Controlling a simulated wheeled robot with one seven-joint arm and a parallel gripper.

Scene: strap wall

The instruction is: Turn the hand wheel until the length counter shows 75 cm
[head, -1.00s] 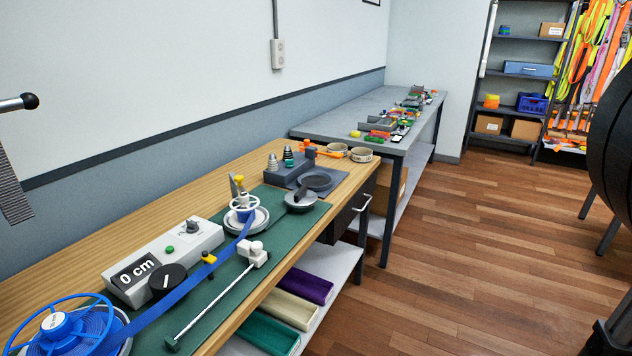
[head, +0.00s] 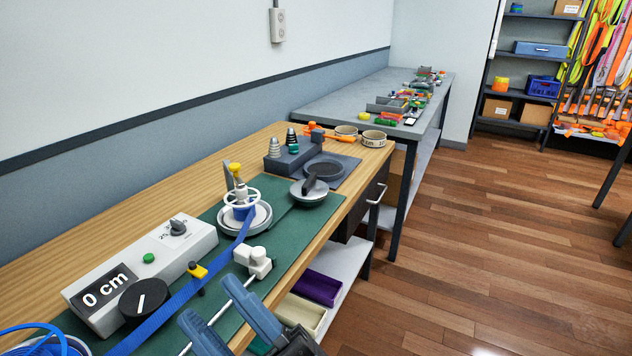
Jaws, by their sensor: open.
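The length counter (head: 104,290) is a black display on a light grey box and reads 0 cm. A white spoked wheel (head: 241,197) with a yellow-topped post stands on a round grey base farther along the green mat; it looks like the hand wheel. A blue strap (head: 190,290) runs from it past a black measuring roller (head: 143,301) to a blue reel (head: 45,340), cut off at the lower left. My gripper (head: 226,320) shows at the bottom edge, its two blue-grey fingers apart with nothing seen held. It is nearer the camera than the white wheel, apart from it.
A white slider block (head: 258,262) on a thin rod lies between my gripper and the white wheel. A yellow clip (head: 198,271) stands by the strap. A grey disc with a black handle (head: 312,185) is beyond. Bins sit under the bench; the wooden floor at right is open.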

